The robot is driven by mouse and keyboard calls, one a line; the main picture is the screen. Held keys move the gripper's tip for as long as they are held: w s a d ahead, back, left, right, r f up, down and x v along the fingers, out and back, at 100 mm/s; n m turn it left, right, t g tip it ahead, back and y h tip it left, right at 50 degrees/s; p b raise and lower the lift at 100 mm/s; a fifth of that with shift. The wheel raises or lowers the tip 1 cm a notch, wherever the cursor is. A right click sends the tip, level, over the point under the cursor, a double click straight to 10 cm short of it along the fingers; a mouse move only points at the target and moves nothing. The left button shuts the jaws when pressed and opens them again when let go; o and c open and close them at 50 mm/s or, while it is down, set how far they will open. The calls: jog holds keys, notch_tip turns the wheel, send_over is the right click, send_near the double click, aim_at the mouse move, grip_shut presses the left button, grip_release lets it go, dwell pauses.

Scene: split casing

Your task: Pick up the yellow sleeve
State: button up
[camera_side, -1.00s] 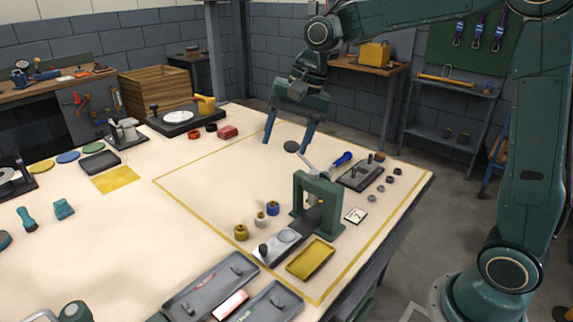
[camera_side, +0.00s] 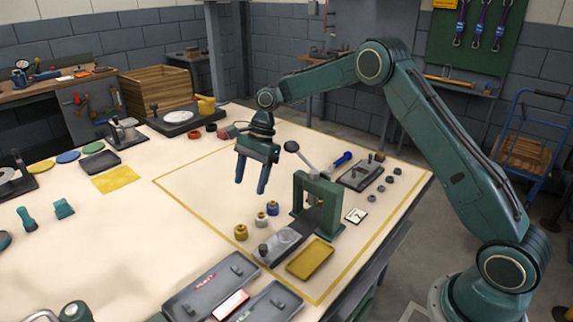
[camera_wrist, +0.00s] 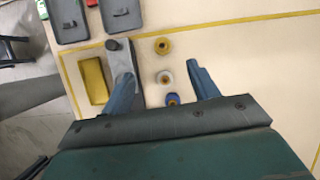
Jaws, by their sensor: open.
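The yellow sleeve (camera_side: 241,232) stands upright on the pale table, at the left end of a short row of three sleeves. A sleeve with a white band (camera_side: 260,219) and a blue sleeve (camera_side: 273,208) stand beside it. In the wrist view the yellow sleeve (camera_wrist: 162,46) is farthest from my gripper's body, ahead of the white one (camera_wrist: 165,77) and the blue one (camera_wrist: 172,99). My gripper (camera_side: 251,187) is open and empty, pointing down above the table behind the row. In the wrist view its fingers (camera_wrist: 165,80) lie to either side of the row.
The green press (camera_side: 318,205) with its lever stands right of the sleeves. A grey fixture plate (camera_side: 283,243) and a yellow tray (camera_side: 310,259) lie in front of it. Grey trays (camera_side: 208,287) sit at the front edge.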

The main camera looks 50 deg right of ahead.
jog(key=shift+w+f, duration=0.1)
jog(key=shift+f, duration=0.2)
jog(key=shift+f, duration=0.1)
send_near(241, 226)
jog(key=x, duration=0.5)
jog(key=shift+a, duration=0.25)
jog(key=shift+x, duration=2.5)
jog(key=shift+d, duration=0.15)
